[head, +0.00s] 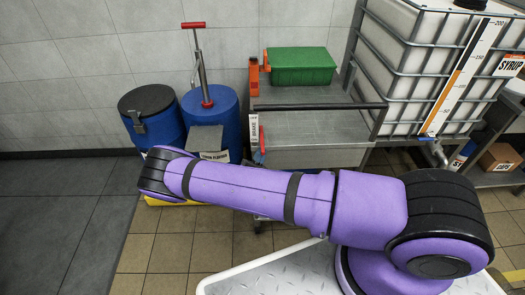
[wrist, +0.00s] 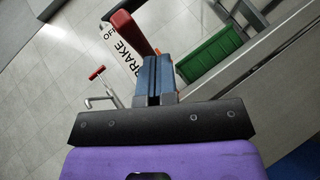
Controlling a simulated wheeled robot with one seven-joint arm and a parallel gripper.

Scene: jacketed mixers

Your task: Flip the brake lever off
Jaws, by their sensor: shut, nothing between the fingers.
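The red brake lever (wrist: 137,33) shows in the wrist view beside a white plate (wrist: 119,52) marked BRAKE, with OF-, partly cut off, near its upper left end. In the head view the lever (head: 262,140) is a small red handle at the left end of the steel cart, next to the same plate (head: 253,131). My gripper (wrist: 158,62) has its blue fingers together and empty. Its tips are close to the lever's near end in the wrist view; I cannot tell whether they touch.
A green bin (head: 302,66) stands on the cart's top shelf (head: 300,97). Blue drums (head: 228,108), one with a red-handled pump (head: 200,60), stand left of the cart. A caged white tank (head: 412,60) is at right. The floor at far left is clear.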

